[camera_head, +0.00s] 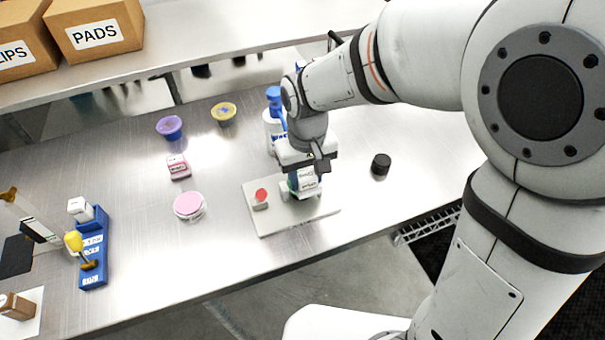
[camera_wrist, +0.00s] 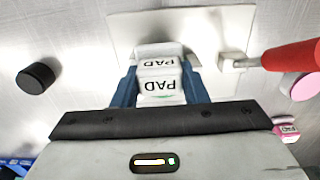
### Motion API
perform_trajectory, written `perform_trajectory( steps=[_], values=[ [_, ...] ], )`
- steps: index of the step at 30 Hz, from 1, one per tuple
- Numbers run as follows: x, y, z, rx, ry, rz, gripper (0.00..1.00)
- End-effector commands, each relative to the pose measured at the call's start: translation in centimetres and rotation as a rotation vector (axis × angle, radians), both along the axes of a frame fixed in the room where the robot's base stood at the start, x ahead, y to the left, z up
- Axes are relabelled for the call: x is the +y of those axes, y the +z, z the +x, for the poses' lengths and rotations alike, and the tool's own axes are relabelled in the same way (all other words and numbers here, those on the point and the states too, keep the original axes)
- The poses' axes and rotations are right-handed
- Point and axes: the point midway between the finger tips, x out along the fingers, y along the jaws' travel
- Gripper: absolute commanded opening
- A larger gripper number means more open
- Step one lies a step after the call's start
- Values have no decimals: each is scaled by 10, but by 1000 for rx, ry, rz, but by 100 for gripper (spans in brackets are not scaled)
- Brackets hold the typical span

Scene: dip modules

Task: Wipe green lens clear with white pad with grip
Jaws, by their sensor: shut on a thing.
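My gripper (camera_wrist: 160,72) has its blue fingers on either side of a white pad (camera_wrist: 158,88) marked "PAD" and is shut on it. In the head view the gripper is lowered over the right part of a light plate (camera_head: 266,224), with the white pad (camera_head: 308,179) beneath it. The green lens shows only as a dark green edge (camera_head: 292,184) beside the pad, mostly hidden. A faint green tint shows on the pad in the wrist view. Whether pad and lens touch, I cannot tell. A red lens (camera_head: 261,194) stands on a small mount on the plate's left part.
A white-and-blue bottle (camera_head: 272,122) stands just behind the gripper. A black cylinder (camera_head: 381,164) stands to the right. A pink round tub (camera_head: 188,205), a pink labelled block (camera_head: 178,167), and purple (camera_head: 169,127) and yellow (camera_head: 223,113) bowls are left. A blue rack (camera_head: 93,250) stands farther left.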

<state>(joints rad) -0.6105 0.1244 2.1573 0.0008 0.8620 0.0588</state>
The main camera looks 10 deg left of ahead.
Motion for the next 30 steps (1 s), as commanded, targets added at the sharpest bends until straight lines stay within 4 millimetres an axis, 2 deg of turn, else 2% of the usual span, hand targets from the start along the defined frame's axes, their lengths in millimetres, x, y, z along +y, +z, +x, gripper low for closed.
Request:
perform_trajectory(
  steps=[30],
  values=[
    [22, -1, 34, -3, 0, 1, 21]
  ],
)
